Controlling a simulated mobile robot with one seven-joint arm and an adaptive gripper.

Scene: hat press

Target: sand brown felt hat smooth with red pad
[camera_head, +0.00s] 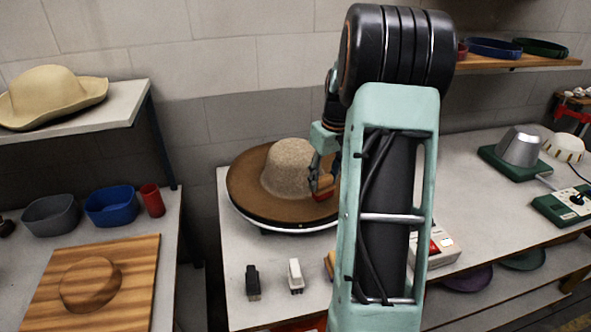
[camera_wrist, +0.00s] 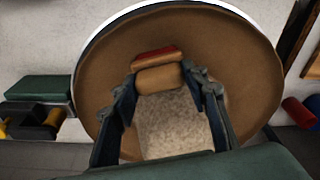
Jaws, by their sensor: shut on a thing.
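The brown felt hat (camera_head: 245,188) lies brim down on a round white-rimmed stand (camera_head: 270,228). Its wide brim is brown and its crown (camera_head: 288,165) is paler and speckled. My gripper (camera_head: 319,184) is low over the right side of the hat, shut on the red pad (camera_head: 324,195). In the wrist view my gripper (camera_wrist: 165,92) holds the pad, a tan block with a red face (camera_wrist: 157,56), over the brim (camera_wrist: 245,70) beside the speckled crown (camera_wrist: 172,125). I cannot tell whether the pad touches the felt.
A black brush-like item (camera_head: 253,282) and a white one (camera_head: 296,277) stand on the bench in front. A white and red box (camera_head: 440,250) is partly behind my arm. A wooden board (camera_head: 125,255) with a hat shape, bowls (camera_head: 110,207) and a red cup (camera_head: 152,200) are left.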

